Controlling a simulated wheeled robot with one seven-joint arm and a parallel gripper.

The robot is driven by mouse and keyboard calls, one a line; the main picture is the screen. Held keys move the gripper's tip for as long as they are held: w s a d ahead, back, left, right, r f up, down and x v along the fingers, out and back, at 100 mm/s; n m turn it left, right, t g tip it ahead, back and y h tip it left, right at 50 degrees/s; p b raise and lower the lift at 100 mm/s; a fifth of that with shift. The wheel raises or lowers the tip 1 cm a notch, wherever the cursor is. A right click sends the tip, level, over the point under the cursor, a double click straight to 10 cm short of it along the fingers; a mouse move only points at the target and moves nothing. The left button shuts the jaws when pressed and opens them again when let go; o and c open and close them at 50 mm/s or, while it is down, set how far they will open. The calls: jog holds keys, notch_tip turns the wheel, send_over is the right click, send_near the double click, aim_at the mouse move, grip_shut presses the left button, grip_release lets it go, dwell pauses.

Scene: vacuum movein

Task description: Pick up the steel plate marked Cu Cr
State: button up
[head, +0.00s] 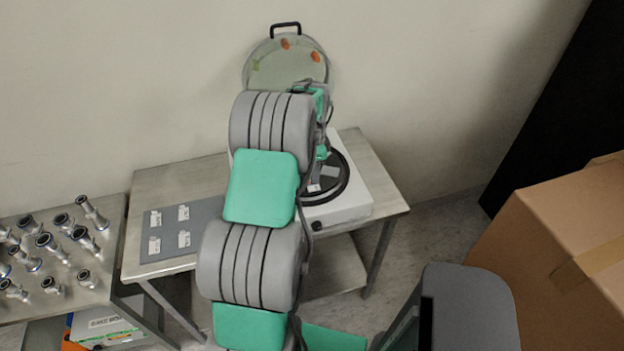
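A grey mat (205,213) on the table's left part carries several small pale labelled pieces, such as one at its upper right (183,212) and one at its lower left (154,245). Their markings are too small to read, so I cannot tell which is Cu Cr. My arm hides the mat's right side. My arm reaches up and bends down over a white unit with a round black-rimmed opening (345,190). My gripper (316,187) appears to be at this opening, mostly hidden by my arm. I cannot tell whether it is open or holds anything.
A round lid with a black handle (285,73) stands raised behind the white unit, against the wall. A left table (60,300) bears several metal pipe fittings (82,238). A cardboard box (560,265) stands at the right. Some bare tabletop (165,183) shows behind the mat.

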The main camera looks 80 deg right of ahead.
grip_shut()
dwell(0.6)
